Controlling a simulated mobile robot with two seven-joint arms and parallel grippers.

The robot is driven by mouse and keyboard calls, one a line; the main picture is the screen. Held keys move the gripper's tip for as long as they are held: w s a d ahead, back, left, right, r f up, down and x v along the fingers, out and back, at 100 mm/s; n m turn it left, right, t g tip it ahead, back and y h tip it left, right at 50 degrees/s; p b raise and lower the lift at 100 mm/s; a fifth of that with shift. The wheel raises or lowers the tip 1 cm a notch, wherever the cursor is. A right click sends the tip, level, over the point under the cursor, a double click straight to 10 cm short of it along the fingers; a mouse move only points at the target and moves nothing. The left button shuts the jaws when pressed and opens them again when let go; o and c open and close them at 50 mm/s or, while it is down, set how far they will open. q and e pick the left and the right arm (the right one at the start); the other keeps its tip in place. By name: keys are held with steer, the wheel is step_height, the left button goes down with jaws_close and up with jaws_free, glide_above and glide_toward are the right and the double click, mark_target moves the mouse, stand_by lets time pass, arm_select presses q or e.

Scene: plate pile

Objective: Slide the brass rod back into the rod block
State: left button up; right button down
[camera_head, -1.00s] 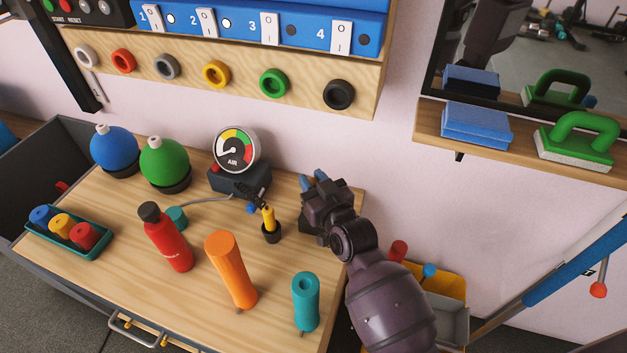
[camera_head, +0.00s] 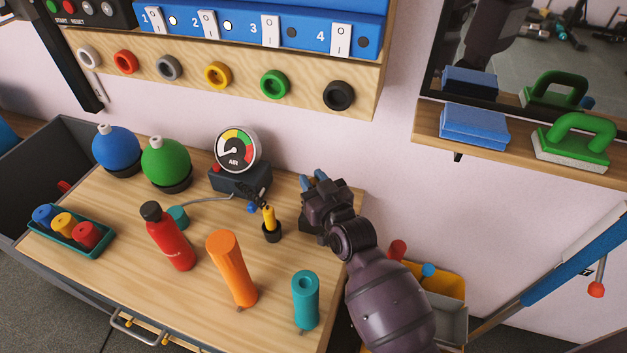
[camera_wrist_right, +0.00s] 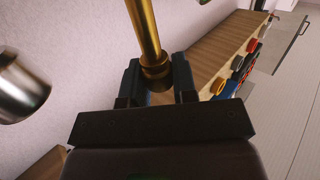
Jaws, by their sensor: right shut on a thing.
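My right gripper (camera_head: 313,180) is at the right back of the wooden bench, seen from behind, with its bluish fingers pointing toward the wall. The right wrist view shows the gripper (camera_wrist_right: 157,82) shut on the brass rod (camera_wrist_right: 146,28). A wider brass collar sits between the fingers, and the shaft runs up out of the top of that view. The rod does not show in the head view, where the hand hides the space in front of it. I cannot make out the rod block for certain in either view. My left gripper is not in view.
On the bench (camera_head: 120,262) stand a pressure gauge (camera_head: 237,147), a yellow-handled tool (camera_head: 269,219), a red bottle (camera_head: 167,238), an orange cylinder (camera_head: 231,268) and a teal cylinder (camera_head: 305,298). A silver cylinder (camera_wrist_right: 20,92) is left of the rod. A shelf (camera_head: 425,118) is at right.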

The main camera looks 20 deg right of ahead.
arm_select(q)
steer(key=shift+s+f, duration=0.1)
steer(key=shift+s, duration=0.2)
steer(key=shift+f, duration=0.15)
arm_select(e)
steer(key=shift+f, duration=0.25)
arm_select(q)
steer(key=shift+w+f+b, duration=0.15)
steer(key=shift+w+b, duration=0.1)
steer(key=shift+b, duration=0.05)
arm_select(e)
steer(key=shift+f, duration=0.4)
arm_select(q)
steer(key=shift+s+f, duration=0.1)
arm_select(e)
steer(key=shift+f, duration=0.15)
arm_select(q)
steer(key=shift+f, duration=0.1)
arm_select(e)
steer(key=shift+f, duration=0.1)
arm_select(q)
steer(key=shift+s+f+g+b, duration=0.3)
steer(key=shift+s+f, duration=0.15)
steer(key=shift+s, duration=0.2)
arm_select(e)
steer(key=shift+f, duration=0.5)
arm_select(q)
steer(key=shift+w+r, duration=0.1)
